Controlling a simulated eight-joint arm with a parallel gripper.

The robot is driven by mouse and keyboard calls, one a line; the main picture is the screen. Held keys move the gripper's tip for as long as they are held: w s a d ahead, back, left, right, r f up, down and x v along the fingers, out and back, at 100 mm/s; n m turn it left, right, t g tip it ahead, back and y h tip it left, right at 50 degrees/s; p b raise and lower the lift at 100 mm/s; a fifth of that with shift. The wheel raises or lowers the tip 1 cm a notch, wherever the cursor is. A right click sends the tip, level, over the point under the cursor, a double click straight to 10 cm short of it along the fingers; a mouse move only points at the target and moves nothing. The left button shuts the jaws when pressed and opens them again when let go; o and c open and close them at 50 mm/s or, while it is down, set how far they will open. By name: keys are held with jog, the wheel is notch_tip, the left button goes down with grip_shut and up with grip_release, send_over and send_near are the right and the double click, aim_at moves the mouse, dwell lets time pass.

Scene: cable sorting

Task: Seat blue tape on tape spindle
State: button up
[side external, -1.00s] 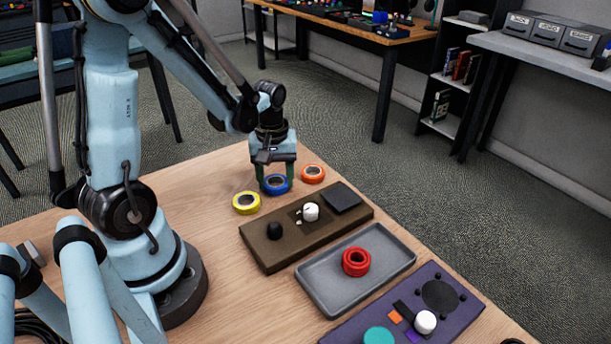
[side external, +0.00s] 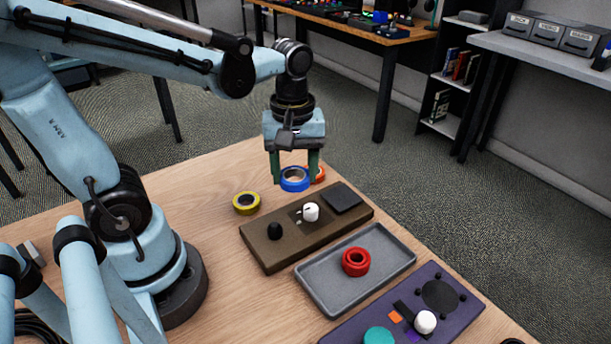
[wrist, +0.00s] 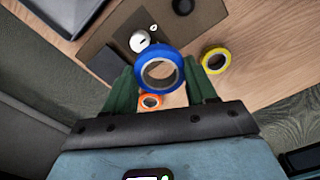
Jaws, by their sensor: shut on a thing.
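The blue tape (side external: 295,187), a ring with a pale core, is held above the wooden table between the two green fingers of my gripper (side external: 295,181). In the wrist view the blue tape (wrist: 180,74) sits between the fingertips, its hole facing the camera. The yellow tape (side external: 239,208) lies on the table to the left. I cannot tell for certain which post is the tape spindle; a white knob (side external: 311,211) and a black knob (side external: 274,230) stand on a brown board.
The brown board (side external: 268,254) lies in front of my gripper.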

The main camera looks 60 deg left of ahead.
jog(key=shift+d+r, duration=0.1)
jog(key=shift+d, duration=0.05)
send_over(274, 224)
jog(key=w, duration=0.1)
jog(key=shift+w+f, duration=0.15)
jog(key=shift+f, duration=0.2)
jog(key=shift+s+f, duration=0.2)
jog(key=shift+s, duration=0.35)
jog(key=shift+f, duration=1.45)
jog(key=shift+f, duration=0.65)
jog(key=shift+f, duration=0.35)
jog(key=shift+f, duration=0.5)
